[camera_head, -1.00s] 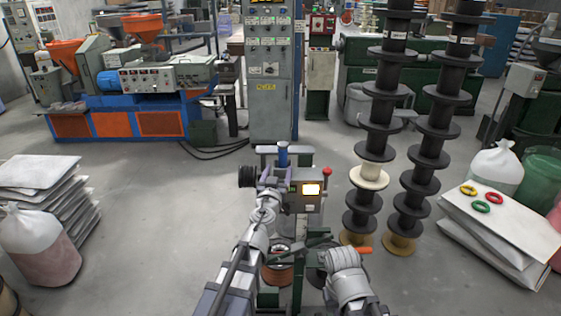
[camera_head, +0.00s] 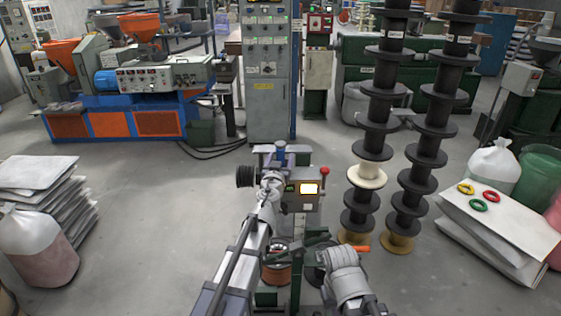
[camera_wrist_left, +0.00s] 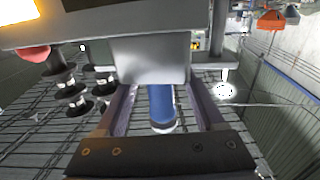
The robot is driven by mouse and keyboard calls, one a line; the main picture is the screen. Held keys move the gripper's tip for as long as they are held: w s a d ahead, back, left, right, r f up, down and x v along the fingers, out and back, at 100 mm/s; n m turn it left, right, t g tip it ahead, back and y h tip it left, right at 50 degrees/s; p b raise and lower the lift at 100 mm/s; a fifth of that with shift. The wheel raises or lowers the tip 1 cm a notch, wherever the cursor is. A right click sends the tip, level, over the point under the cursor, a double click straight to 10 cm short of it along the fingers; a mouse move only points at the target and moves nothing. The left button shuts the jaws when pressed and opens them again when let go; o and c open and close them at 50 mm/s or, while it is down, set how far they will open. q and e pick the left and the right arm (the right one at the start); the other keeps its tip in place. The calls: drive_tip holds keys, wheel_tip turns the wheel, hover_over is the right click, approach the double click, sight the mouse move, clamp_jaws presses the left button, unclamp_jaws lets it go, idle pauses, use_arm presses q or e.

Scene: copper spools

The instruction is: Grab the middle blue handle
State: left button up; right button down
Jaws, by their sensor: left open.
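The blue handle (camera_head: 281,149) stands upright at the top of a grey machine with a lit screen, in the middle of the head view. In the left wrist view the blue handle (camera_wrist_left: 161,106) lies between the two fingers of my left gripper (camera_wrist_left: 160,92). The fingers are apart, with a gap to the handle on both sides. In the head view my left gripper (camera_head: 281,158) is at the handle, and my wrist hides its lower part. My right arm shows at the lower right; its fingers cannot be seen.
The machine's lit screen (camera_head: 308,188) and red button (camera_head: 325,170) are just right of my left wrist. An orange-tipped lever (camera_head: 362,248) is by my right arm. Stacked black spools (camera_head: 376,109) stand to the right.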

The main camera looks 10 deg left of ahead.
use_arm(q)
drive_tip(key=shift+c, duration=0.3)
clamp_jaws()
idle(0.3)
